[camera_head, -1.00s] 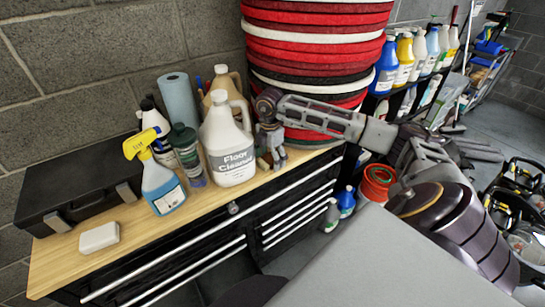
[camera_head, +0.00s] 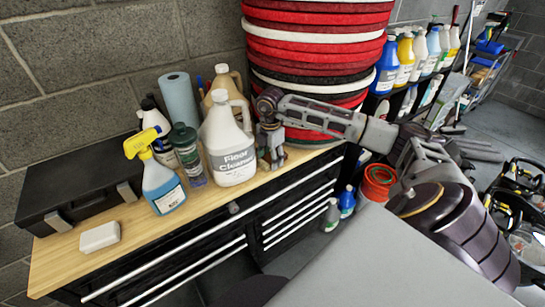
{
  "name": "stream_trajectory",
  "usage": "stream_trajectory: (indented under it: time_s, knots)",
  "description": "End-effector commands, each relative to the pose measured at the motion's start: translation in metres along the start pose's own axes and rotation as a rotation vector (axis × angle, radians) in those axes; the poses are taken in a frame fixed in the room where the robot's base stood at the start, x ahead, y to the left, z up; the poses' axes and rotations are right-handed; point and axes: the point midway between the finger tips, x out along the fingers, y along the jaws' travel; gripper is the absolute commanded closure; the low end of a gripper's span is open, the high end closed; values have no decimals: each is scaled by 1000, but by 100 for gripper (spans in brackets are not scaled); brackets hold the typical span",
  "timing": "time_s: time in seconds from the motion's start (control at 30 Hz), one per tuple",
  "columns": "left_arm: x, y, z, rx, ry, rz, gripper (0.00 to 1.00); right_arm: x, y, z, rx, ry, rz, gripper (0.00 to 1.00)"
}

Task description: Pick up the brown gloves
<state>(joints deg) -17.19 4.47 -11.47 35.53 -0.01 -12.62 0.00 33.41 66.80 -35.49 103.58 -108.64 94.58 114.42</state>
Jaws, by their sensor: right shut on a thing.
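My right gripper (camera_head: 271,160) points down at the workbench top, just right of the white floor cleaner jug. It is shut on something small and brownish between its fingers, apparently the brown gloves. The gripper and the jug hide most of them, so their shape cannot be made out. The held thing is at or very close to the bench top; I cannot tell whether it touches. My left gripper is not in view.
The floor cleaner jug (camera_head: 228,145) stands close left of the gripper. The stack of red, white and black pads (camera_head: 315,60) rises right behind it. A blue spray bottle (camera_head: 160,180), a white block (camera_head: 100,237) and a black case (camera_head: 80,190) stand farther left on the wooden bench top (camera_head: 140,240).

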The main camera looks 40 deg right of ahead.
Motion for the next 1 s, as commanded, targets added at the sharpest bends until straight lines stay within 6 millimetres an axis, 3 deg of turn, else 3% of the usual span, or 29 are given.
stream_trajectory:
  time_s: [0.43, 1.0]
  knots:
    - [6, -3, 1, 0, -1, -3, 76, -8, -4, 0, 1, -1, 2, 72]
    - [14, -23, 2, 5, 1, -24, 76, -69, -3, 0, 0, 0, 3, 72]
